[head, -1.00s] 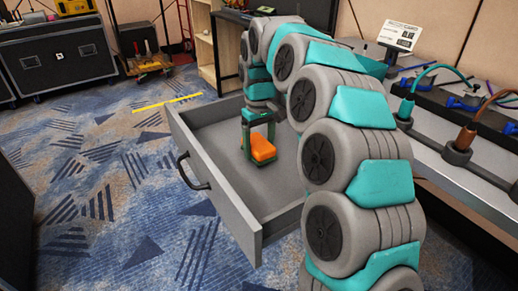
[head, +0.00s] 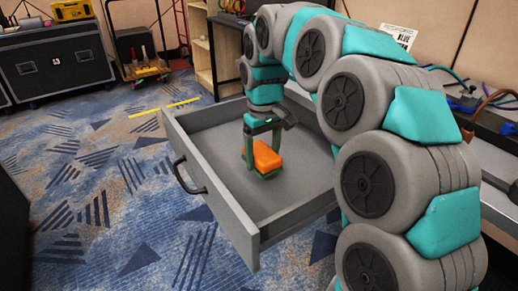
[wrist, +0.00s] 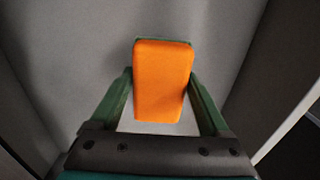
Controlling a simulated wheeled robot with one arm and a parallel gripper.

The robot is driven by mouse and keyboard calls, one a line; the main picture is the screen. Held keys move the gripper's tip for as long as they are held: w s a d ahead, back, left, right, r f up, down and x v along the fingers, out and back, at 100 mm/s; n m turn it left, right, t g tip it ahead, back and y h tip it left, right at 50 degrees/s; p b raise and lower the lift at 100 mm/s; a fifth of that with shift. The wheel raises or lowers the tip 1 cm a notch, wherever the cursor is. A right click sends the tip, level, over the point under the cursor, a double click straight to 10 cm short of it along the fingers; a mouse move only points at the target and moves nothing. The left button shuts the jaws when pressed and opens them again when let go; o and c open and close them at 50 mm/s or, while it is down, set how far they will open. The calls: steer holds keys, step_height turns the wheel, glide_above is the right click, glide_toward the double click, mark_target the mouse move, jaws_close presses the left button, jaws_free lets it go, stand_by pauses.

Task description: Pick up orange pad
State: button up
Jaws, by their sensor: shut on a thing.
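The orange pad (head: 265,156) is a small orange block with rounded edges, inside the open grey drawer (head: 229,197). My gripper (head: 262,170) points down into the drawer with its green fingers on either side of the pad. In the wrist view the pad (wrist: 162,82) lies between the two fingers of my gripper (wrist: 162,92), and a dark green edge shows behind its far end. The gripper is shut on the pad. The head view does not show clearly whether the pad is clear of the drawer floor.
The drawer walls stand close around my gripper, with a dark handle (head: 187,175) on the front. The bench (head: 497,170) with cables is at the right. A black case (head: 57,62) and a cart (head: 146,68) stand at the back left. Carpet left of the drawer is clear.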

steer(key=s+d, duration=0.1)
steer(key=s, duration=0.5)
steer(key=s+d, duration=0.1)
steer(key=s, duration=0.2)
steer(key=shift+d+r+b, duration=0.3)
steer(key=shift+r, duration=0.1)
steer(key=o, duration=0.9)
steer(key=c, duration=0.6)
steer(key=shift+r, duration=0.1)
